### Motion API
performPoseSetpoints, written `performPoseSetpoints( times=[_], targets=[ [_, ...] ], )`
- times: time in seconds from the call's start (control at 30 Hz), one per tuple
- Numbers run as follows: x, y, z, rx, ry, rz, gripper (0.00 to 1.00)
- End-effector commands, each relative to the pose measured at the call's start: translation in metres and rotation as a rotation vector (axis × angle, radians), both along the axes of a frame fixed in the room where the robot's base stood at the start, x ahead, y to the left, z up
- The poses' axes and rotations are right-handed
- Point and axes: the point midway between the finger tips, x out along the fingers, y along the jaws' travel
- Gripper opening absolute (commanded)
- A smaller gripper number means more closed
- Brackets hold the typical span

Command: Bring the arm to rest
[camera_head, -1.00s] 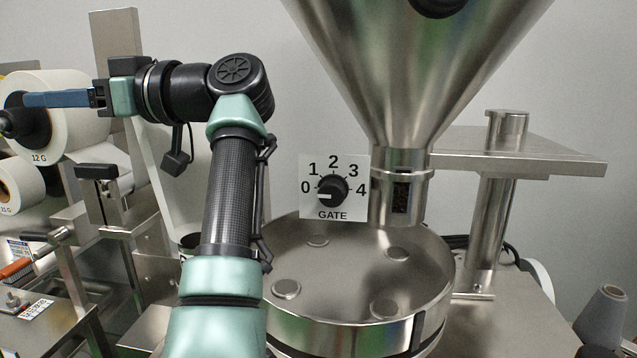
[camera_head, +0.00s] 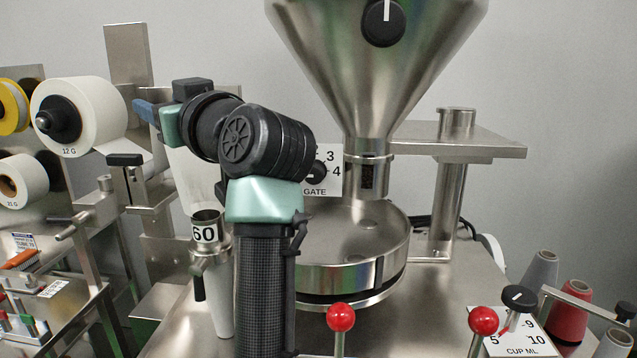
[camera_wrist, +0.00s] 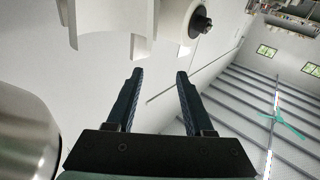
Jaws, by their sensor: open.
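My arm rises from the bottom of the head view and bends left at a black wrist joint. My gripper (camera_head: 142,108) points left and away there, beside the white film roll marked 12 G (camera_head: 85,118). In the wrist view my gripper (camera_wrist: 158,78) has its two dark fingers apart with nothing between them. It is raised in the air and touches nothing that I can see. In the head view my arm partly hides the gate dial (camera_head: 317,172).
A steel hopper (camera_head: 375,75) stands over a round pan (camera_head: 365,235) right of my arm. A cup marked 60 (camera_head: 205,235) is close on the left. Red-knobbed levers (camera_head: 341,317) and (camera_head: 483,320) stand in front. Thread cones (camera_head: 570,312) are at right.

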Motion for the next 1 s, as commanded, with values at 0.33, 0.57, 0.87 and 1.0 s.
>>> performPoseSetpoints(
  times=[0.33,0.57,0.87,1.0],
  targets=[
    [-0.088,-0.136,0.055,0.194,-0.340,-0.504,0.53],
    [-0.186,-0.187,0.088,0.314,-0.578,-0.675,0.53],
    [-0.223,-0.200,0.098,0.353,-0.661,-0.718,0.53],
    [-0.223,-0.200,0.098,0.353,-0.661,-0.718,0.53]
  ],
)
